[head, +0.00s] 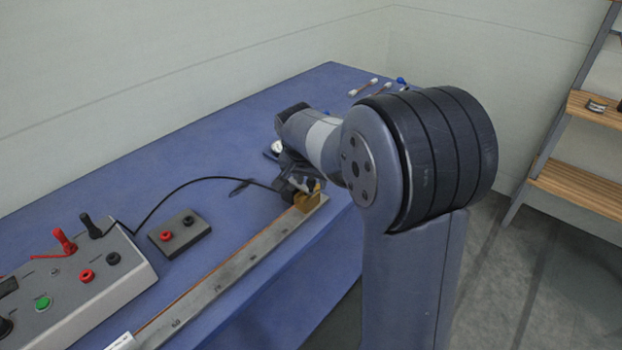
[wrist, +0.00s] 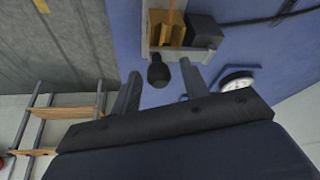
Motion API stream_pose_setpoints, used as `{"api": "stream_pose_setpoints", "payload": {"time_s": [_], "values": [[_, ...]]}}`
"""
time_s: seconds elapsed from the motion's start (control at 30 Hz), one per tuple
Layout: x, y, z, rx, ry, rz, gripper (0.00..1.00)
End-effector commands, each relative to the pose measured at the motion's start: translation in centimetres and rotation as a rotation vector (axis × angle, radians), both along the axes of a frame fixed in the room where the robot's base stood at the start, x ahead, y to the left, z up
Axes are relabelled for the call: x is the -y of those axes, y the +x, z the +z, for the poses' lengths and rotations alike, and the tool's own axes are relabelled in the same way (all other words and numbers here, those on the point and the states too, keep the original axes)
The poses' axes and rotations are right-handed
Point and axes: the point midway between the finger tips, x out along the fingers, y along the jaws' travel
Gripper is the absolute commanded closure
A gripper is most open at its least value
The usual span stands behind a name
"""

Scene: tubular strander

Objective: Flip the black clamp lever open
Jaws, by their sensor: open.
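The black clamp lever ends in a round black knob (wrist: 158,73), which points toward my gripper in the wrist view. Behind it is a brass clamp block (wrist: 165,30) on a grey metal bar end. In the head view the brass clamp (head: 309,203) sits at the far end of the long scaled bar (head: 232,262). My gripper (wrist: 160,68) is open, with one finger on each side of the knob and a visible gap to both. In the head view my arm hides most of the gripper and part of the lever.
A black block (wrist: 204,32) with a cable sits beside the brass clamp. A round white-faced dial (wrist: 238,82) lies close to the right finger. A small terminal box (head: 180,235) and a larger control box (head: 85,290) stand on the blue bench. Wooden shelves (head: 575,190) stand at right.

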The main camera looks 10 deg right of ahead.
Motion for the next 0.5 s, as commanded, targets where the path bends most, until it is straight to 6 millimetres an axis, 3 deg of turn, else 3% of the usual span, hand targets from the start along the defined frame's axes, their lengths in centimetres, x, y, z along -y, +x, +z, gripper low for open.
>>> {"api": "stream_pose_setpoints", "payload": {"time_s": [0.3, 0.5], "values": [[0.06, 0.09, -0.24, 0.001, -0.001, 0.0, 0.58], [0.05, 0.09, -0.22, 0.001, -0.001, 0.001, 0.74]]}}
